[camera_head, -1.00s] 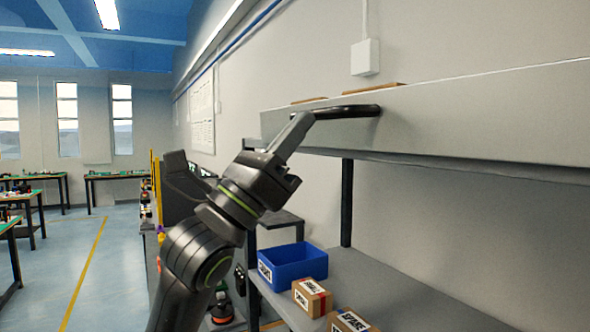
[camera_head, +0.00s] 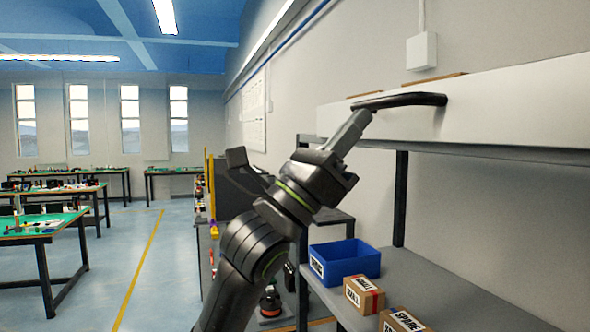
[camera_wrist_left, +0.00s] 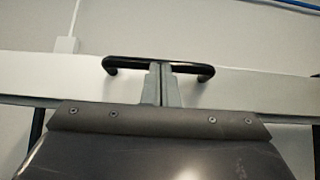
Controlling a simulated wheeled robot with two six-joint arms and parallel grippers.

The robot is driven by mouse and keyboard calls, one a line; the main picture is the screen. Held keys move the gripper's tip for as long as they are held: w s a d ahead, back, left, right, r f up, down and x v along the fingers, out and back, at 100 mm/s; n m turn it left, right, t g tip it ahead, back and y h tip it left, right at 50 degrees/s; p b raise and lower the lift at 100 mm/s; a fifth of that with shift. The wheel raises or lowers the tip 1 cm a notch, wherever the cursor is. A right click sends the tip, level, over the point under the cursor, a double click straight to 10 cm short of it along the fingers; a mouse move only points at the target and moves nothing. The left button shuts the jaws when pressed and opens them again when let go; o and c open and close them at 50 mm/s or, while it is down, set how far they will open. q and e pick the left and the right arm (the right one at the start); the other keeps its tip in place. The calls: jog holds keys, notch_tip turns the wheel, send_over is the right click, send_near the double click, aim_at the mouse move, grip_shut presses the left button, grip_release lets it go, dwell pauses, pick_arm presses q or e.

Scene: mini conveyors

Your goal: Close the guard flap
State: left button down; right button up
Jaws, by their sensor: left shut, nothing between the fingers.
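The guard flap (camera_head: 500,105) is a long pale panel above the shelf, with a black bar handle (camera_head: 415,100) on its face. In the left wrist view the flap (camera_wrist_left: 255,88) runs across the picture, with its handle (camera_wrist_left: 190,68) in the middle. My left gripper (camera_head: 364,114) is shut and empty, its fingertips at the near end of the handle in the head view. In the wrist view its fingertips (camera_wrist_left: 160,66) overlap the middle of the handle. I cannot tell whether they touch it. My right gripper is not in view.
Below the flap, a grey shelf (camera_head: 455,305) holds a blue bin (camera_head: 350,262) and small cardboard boxes (camera_head: 364,295). A dark post (camera_head: 400,200) stands under the flap. Work tables (camera_head: 45,228) stand far left, with open floor (camera_head: 150,260) between.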

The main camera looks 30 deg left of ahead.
pick_arm(q)
jog(key=s+a+f+b, duration=0.3)
jog(key=s+a+b, duration=0.3)
jog(key=s+b, duration=0.2)
jog(key=shift+s+a+f+b, duration=0.35)
jog(key=shift+s+a, duration=0.05)
jog(key=shift+s, duration=0.25)
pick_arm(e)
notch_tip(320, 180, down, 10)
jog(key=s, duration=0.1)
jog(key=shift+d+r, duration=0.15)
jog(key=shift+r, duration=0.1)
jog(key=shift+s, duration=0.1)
